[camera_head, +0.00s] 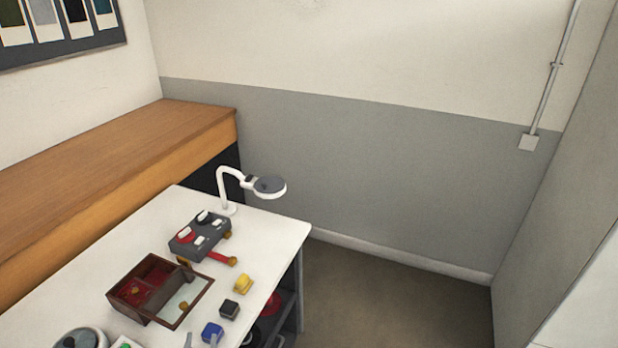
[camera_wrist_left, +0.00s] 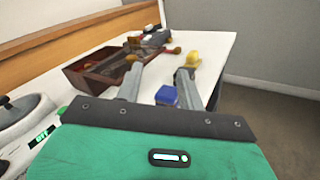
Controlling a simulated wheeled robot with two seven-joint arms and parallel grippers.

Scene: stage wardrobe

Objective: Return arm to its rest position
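My left gripper (camera_head: 200,341) shows only by its fingertips at the bottom edge of the head view. In the left wrist view its two grey fingers (camera_wrist_left: 158,82) stand apart with nothing between their tips, over the near part of the white table (camera_head: 60,300). My right gripper is in neither view.
A round grey-white device (camera_head: 80,338) is at lower left. Floor at right is clear.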

